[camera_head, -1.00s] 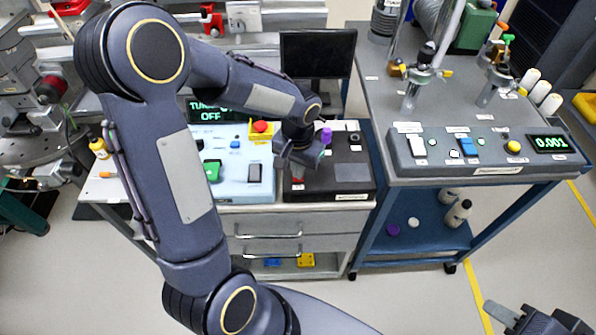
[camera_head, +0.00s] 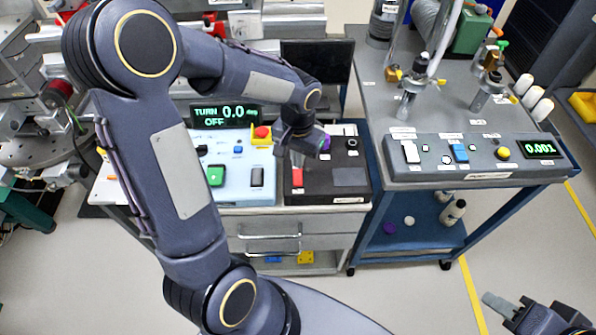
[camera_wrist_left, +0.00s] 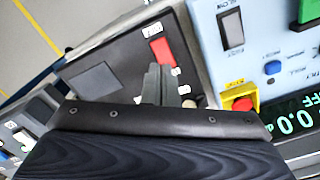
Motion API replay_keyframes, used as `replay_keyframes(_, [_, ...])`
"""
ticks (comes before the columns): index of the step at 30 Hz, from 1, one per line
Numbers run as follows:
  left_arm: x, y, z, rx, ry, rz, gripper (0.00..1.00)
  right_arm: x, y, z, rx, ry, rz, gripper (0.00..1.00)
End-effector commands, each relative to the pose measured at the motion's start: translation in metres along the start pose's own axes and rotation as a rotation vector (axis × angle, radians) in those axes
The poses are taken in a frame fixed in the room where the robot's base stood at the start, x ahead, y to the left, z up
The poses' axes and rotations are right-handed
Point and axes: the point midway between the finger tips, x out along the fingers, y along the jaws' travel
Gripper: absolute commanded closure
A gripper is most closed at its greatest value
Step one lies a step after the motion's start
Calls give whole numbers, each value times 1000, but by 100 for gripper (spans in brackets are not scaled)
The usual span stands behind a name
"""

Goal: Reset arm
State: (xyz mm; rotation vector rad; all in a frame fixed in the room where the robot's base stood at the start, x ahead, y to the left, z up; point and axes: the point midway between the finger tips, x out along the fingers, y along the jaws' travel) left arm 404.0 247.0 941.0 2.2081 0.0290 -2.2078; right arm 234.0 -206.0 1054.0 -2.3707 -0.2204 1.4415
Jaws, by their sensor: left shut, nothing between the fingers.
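My left gripper (camera_head: 297,160) hangs over the black control box (camera_head: 335,181). Its fingers are together and empty. In the left wrist view the shut fingertips (camera_wrist_left: 160,72) point at the box beside its red rocker switch (camera_wrist_left: 161,51). The red switch also shows in the head view (camera_head: 297,177), just below the fingers. I cannot tell whether the fingers touch the box. My left arm crosses the left half of the head view. My right gripper (camera_head: 502,306) is partly in view at the lower right corner, and its jaw state is unclear.
A pale blue control box (camera_head: 235,190) with a green display and a red button (camera_head: 262,132) is left of the black box. A dark monitor (camera_head: 317,66) stands behind. A blue cart (camera_head: 385,232) with a sloped switch panel (camera_head: 480,170) is at the right. The floor in front is clear.

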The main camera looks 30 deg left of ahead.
Motion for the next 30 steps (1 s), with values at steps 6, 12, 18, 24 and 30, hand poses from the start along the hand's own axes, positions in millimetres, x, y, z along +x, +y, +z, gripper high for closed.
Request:
replay_keyframes(6, [-2, 0, 0, 0, 0, 0, 100, -1, -1, -1, 0, 0, 0, 64])
replay_keyframes(12, [-2, 0, 0, 0, 0, 0, 100, -1, -1, -1, 0, 0, 0, 64])
replay_keyframes(18, [-6, 0, 3, -4, 7, 6, 100, -1, -1, -1, 0, 0, 0, 64])
replay_keyframes(24, [-50, -2, 37, -46, 97, 78, 100, -1, -1, -1, 0, 0, 0, 64])
replay_keyframes(30, [-94, 7, 98, -93, 247, 206, 100, -1, -1, -1, 0, 0, 0, 64])
